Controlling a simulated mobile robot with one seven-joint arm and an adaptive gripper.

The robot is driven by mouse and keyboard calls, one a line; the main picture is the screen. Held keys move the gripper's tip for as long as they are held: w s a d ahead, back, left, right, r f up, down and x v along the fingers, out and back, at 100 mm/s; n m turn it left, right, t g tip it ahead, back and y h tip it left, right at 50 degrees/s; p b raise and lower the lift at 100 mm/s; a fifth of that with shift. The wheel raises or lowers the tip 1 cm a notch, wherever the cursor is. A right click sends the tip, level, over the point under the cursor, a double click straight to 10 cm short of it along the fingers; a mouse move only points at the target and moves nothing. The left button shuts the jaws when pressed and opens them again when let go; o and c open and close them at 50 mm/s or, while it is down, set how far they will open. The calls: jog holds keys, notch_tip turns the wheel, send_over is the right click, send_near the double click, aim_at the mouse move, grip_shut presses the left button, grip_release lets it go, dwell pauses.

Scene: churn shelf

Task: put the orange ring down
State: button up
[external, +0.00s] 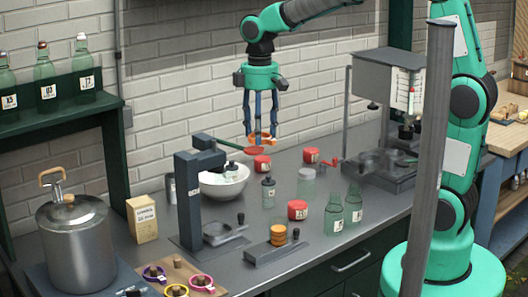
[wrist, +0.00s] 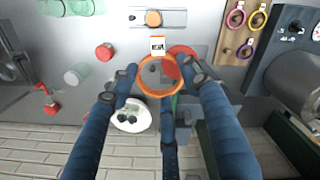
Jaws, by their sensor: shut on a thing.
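The orange ring (external: 262,138) is held in my gripper (external: 261,128), high above the grey counter. In the wrist view, the orange ring (wrist: 159,94) sits between the blue fingers of my gripper (wrist: 160,76), with fingertips at its rim. Through and behind it show a small labelled jar (wrist: 158,46) and part of a red disc-shaped thing (wrist: 183,52). A stack of orange pieces (external: 278,235) stands on a grey stand (external: 262,252) at the counter's front; it also shows at the top of the wrist view (wrist: 153,18).
A wooden board (external: 183,267) with coloured rings lies front left beside a steel pot (external: 78,240). A grey press (external: 188,200), a white bowl (external: 213,188), red-lidded jars and green bottles (external: 334,215) crowd the counter. A grey apparatus (external: 382,80) stands right.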

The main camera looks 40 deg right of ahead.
jog(key=w+d+f+m+p, duration=0.1)
jog(key=w+d+f+m, duration=0.2)
jog(key=d+f+m, duration=0.55)
jog(key=w+d+f+m+p, duration=0.1)
jog(key=w+d+f, duration=0.3)
jog(key=d, duration=0.9)
jog(key=s+d+f+m, duration=0.2)
jog(key=d+f+m, duration=0.1)
jog(key=d+f, duration=0.2)
jog(key=s+d+f+m, duration=0.2)
jog(key=d+f+m, duration=0.1)
jog(key=d+f, duration=0.2)
jog(key=s+d+f+m+p, duration=0.1)
jog(key=s+d+f+m, duration=0.2)
jog(key=d+f, duration=0.3)
jog(key=shift+s+d+m, duration=0.1)
jog(key=shift+d+m, duration=0.15)
jog(key=shift+d, duration=0.95)
jog(key=w+d, duration=0.2)
jog(key=w, duration=0.2)
jog(key=w+d+f, duration=0.1)
jog(key=w+d, duration=0.1)
jog(key=w, duration=0.3)
jog(key=w+d, duration=0.2)
jog(key=w, duration=0.3)
jog(key=shift+d+f+b, duration=0.1)
jog(key=shift+f+b, duration=0.05)
jog(key=shift+b, duration=0.2)
